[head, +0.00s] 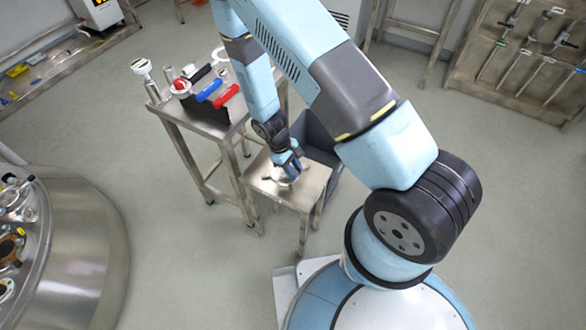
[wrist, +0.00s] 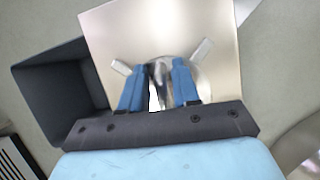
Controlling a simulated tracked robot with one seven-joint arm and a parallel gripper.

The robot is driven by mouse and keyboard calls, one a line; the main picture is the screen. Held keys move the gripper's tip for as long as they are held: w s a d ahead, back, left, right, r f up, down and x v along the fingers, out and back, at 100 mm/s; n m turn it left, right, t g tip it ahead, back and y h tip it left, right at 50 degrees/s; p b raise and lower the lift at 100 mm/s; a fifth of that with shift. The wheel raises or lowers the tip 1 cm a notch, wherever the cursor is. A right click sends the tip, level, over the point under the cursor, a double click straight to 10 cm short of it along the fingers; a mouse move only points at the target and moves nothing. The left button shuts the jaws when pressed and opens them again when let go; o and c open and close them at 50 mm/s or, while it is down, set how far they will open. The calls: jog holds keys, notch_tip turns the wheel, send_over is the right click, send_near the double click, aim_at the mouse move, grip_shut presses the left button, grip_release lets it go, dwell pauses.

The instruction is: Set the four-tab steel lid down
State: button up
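The steel lid (head: 281,178) is a shiny disc at the small steel stand (head: 309,184), under my gripper (head: 289,164). In the wrist view the lid (wrist: 204,76) shows behind the blue fingers, with one tab out to the left and one to the right. Its other tabs are hidden. My gripper (wrist: 158,66) has a finger on either side of the lid's grey central grip and looks closed on it. The lid is over the bare stand top (wrist: 160,25). I cannot tell whether it touches the top or hangs just above.
A dark grey bin (wrist: 58,85) stands right beside the stand. A taller steel table (head: 196,122) with red and blue handled tools is close by, behind left. A large domed steel vessel (head: 90,240) is at the left. Open floor (head: 185,275) lies between.

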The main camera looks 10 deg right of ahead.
jog(key=shift+o, duration=1.1)
jog(key=v, duration=1.2)
jog(key=d+r+m+t+y, duration=0.1)
jog(key=d+r+m, duration=0.15)
jog(key=r, duration=0.75)
jog(key=d+r+m+t+y, duration=0.1)
jog(key=d+r, duration=0.3)
jog(key=r, duration=0.6)
jog(key=d+r+m+t+y, duration=0.1)
jog(key=d+r+m, duration=0.15)
jog(key=r, duration=0.65)
jog(key=s+d+r+m+t, duration=0.1)
jog(key=s+d+r, duration=0.3)
jog(key=s+r, duration=0.4)
jog(key=s+d+r+m+t, duration=0.2)
jog(key=s+d+r+t, duration=0.2)
jog(key=s+r, duration=0.4)
jog(key=shift+d+r+y, duration=0.3)
jog(key=shift+r+y, duration=0.1)
jog(key=shift+r, duration=0.2)
